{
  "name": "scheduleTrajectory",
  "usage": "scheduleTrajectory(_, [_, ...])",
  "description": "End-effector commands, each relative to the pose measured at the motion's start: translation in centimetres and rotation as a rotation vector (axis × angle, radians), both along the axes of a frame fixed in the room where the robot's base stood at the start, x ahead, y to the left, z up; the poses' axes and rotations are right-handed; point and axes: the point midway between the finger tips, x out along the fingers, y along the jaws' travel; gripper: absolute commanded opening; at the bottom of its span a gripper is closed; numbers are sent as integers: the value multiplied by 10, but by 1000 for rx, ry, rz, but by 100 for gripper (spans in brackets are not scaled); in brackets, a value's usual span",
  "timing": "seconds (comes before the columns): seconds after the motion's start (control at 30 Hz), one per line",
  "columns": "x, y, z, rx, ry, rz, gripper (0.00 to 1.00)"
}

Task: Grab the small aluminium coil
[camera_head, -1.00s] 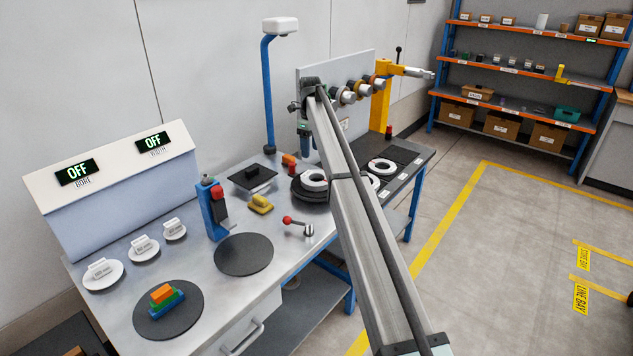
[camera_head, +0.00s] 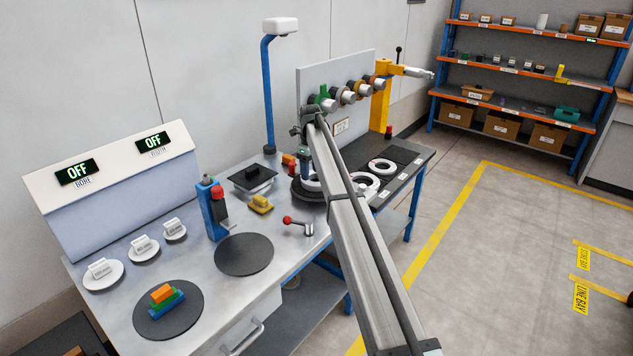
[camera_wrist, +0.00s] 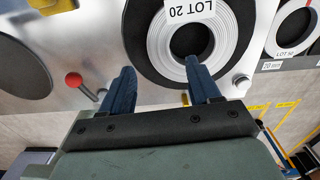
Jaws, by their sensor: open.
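A pale ring-shaped coil (camera_head: 312,186) sits on a dark round plate on the bench, partly hidden by my gripper in the head view. In the wrist view this coil (camera_wrist: 222,38) has a dark centre hole and a label reading LOT 20. My gripper (camera_wrist: 160,66) is open with nothing between its blue fingers. In the wrist view its right fingertip overlaps the lower edge of the hole, and its left fingertip lies outside the coil's left rim. In the head view my gripper (camera_head: 306,170) points down at the coil. I cannot tell whether it touches.
Two more pale coils lie right of it, a nearer one (camera_head: 365,181) and a farther one (camera_head: 382,166). A red-knobbed lever (camera_head: 298,224) and a yellow block (camera_head: 260,204) stand to the left. An upright panel (camera_head: 348,75) with several spools rises behind.

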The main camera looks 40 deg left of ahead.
Motion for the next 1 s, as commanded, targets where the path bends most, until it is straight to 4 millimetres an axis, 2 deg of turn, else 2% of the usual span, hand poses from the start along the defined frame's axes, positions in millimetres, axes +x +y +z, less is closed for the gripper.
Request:
scheduleTrajectory(0.37, [-1, 5, -44, -1, 1, 0, 62])
scheduleTrajectory(0.63, [-1, 6, -47, 0, 0, 0, 62])
scheduleTrajectory(1.0, [-1, 6, -47, -1, 1, 0, 26])
